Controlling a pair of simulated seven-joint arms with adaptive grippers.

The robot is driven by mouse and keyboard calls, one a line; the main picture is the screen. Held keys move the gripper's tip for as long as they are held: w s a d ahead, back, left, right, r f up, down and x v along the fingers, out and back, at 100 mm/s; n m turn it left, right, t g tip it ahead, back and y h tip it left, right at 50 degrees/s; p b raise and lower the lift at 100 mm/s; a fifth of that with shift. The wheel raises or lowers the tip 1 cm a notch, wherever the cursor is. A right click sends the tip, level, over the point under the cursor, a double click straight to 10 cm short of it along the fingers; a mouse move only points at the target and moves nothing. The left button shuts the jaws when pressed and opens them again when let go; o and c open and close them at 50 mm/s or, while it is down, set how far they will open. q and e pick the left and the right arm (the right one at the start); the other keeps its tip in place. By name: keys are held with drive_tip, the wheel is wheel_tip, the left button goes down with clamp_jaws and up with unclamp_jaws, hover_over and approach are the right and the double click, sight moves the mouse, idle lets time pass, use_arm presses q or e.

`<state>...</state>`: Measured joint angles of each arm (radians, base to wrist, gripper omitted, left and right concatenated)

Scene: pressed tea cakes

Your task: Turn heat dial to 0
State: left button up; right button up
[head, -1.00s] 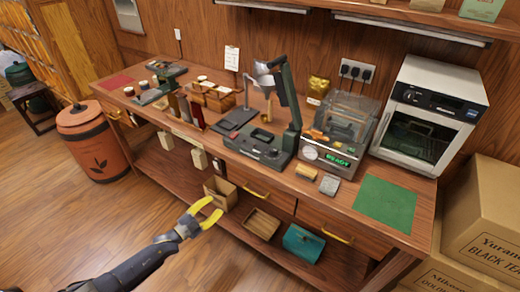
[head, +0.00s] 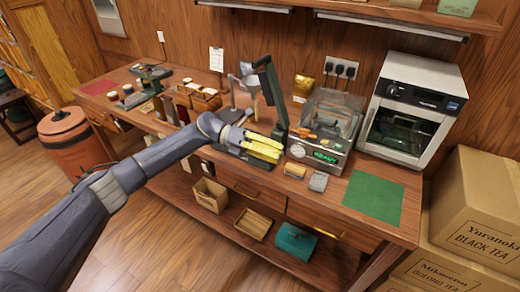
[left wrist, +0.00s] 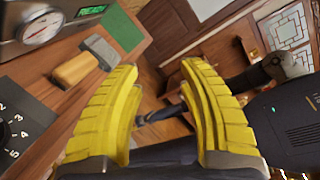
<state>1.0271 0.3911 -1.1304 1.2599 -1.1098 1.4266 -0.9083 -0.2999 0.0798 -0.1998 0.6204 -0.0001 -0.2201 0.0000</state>
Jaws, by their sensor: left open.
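A black dial (left wrist: 5,132) with white numbers, 2 to 5 visible, is cut off at the left edge of the left wrist view. Its pointer setting cannot be read. It sits on the dark base of the lever press (head: 268,80); in the head view my left gripper and arm cover that part of the base. My left gripper (head: 263,148) is over the front of the press base, open and empty. Its two yellow fingers (left wrist: 165,115) stand apart in the left wrist view. A small dark-and-yellow shape between them looks like my right gripper (left wrist: 150,116), too small to judge.
Right of the press stands a clear-lidded machine (head: 325,125) with a gauge and a green READY display. The green mat (head: 374,196) is bare. A white oven (head: 412,100) stands behind.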

use_arm(q)
drive_tip(key=w+a+r+m+t+y, duration=0.6)
drive_tip(key=w+a+r+m+y, duration=0.1)
drive_tip(key=w+a+y, duration=0.45)
drive_tip(key=shift+h, duration=0.25)
drive_tip(key=x, duration=1.7)
drive_tip(key=shift+d+r, duration=0.1)
drive_tip(key=shift+d, duration=0.25)
drive_tip(key=shift+c, duration=0.2)
drive_tip(key=shift+s, duration=0.1)
clamp_jaws()
